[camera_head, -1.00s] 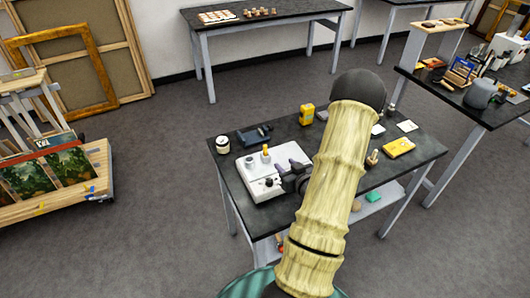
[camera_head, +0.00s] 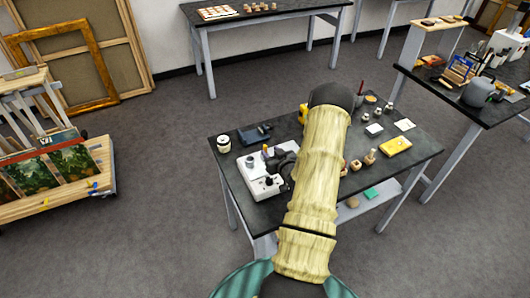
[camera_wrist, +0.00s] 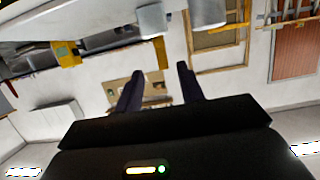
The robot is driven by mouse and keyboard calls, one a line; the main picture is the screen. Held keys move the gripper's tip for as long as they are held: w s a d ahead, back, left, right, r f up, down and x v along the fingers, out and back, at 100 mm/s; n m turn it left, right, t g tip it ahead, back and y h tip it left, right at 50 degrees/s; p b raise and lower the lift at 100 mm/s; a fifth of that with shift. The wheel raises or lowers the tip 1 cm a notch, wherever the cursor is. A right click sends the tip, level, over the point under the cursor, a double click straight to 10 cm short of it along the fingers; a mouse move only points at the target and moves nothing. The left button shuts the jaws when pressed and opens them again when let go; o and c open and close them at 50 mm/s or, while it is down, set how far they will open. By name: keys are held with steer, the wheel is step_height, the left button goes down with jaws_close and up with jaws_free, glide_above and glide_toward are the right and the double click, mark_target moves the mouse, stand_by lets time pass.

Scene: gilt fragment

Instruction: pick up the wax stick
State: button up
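The wax stick appears to be the small yellow-orange upright stick (camera_head: 265,150) on the white device (camera_head: 261,184) on the dark table. In the wrist view, which looks upside down, the yellow stick (camera_wrist: 160,53) hangs from the top, just beyond and between my fingertips. My gripper (camera_wrist: 158,78) is open, with two dark fingers apart and nothing between them. In the head view my gripper (camera_head: 284,160) is a dark shape over the right part of the device, right of the stick. My arm hides part of the table.
A grey cup (camera_head: 250,162) stands left of the stick. A white jar (camera_head: 223,143) and a dark blue item (camera_head: 255,134) lie behind. A yellow box (camera_head: 303,113) is partly hidden by my arm. Small stamps and a yellow packet (camera_head: 396,146) lie to the right.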

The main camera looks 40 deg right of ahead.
mark_target(266, 148)
steer(key=shift+w, duration=0.1)
steer(key=shift+w+p, duration=0.3)
steer(key=shift+p, duration=0.1)
steer(key=shift+p+x, duration=1.25)
steer(key=shift+x, duration=1)
steer(key=shift+a+f, duration=0.1)
jaws_close()
